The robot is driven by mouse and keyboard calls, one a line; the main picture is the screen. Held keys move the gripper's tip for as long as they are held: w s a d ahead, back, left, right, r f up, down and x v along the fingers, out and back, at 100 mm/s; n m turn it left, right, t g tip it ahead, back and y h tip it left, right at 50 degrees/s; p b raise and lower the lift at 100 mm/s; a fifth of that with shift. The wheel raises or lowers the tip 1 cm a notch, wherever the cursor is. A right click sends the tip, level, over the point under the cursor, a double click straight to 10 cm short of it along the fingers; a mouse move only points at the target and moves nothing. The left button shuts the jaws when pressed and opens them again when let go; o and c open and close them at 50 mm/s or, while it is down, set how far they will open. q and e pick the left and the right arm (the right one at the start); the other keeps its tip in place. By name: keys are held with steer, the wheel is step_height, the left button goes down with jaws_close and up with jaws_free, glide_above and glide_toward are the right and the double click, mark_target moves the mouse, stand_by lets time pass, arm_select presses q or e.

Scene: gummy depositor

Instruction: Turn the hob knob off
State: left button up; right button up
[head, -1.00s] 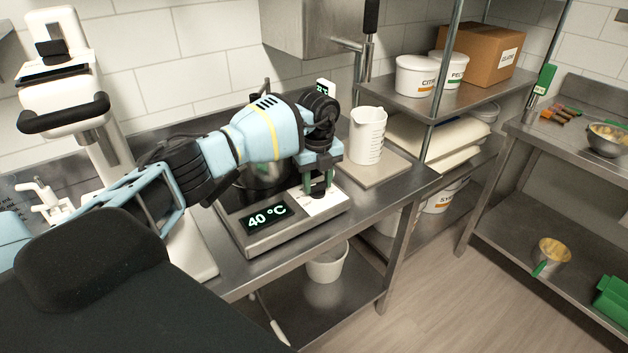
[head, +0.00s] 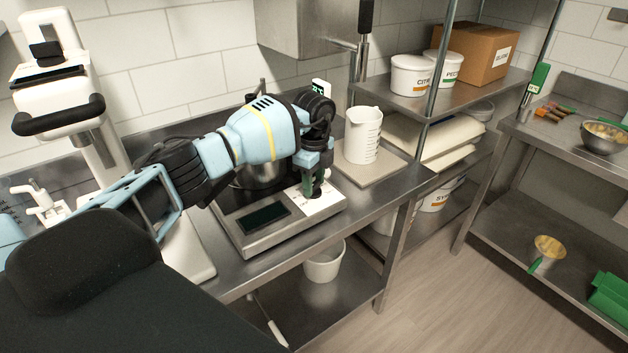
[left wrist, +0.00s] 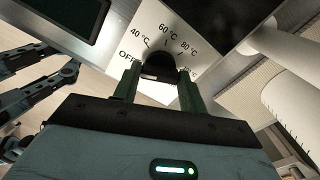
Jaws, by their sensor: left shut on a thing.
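The hob (head: 283,231) stands on the steel bench, its display (head: 264,217) dark and blank. A white dial plate (head: 320,203) on its front right corner bears the knob. In the left wrist view the black knob (left wrist: 160,68) sits among the printed marks OFF, 40, 60 and 80 °C. My left gripper (left wrist: 157,82) points down at the dial, its green fingers shut on the knob from both sides. It also shows in the head view (head: 314,184). The knob's pointer cannot be made out. My right gripper is not in view.
A metal pot (head: 259,174) is on the hob, partly behind my left arm. A white measuring jug (head: 362,136) stands on a scale-like plate (head: 372,172) right of the hob. A white machine (head: 75,100) stands at left. Shelves with tubs and a box are at right.

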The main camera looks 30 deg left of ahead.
mark_target(314, 183)
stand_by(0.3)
arm_select(q)
steer(key=o, duration=1)
steer(key=shift+r, duration=3.9)
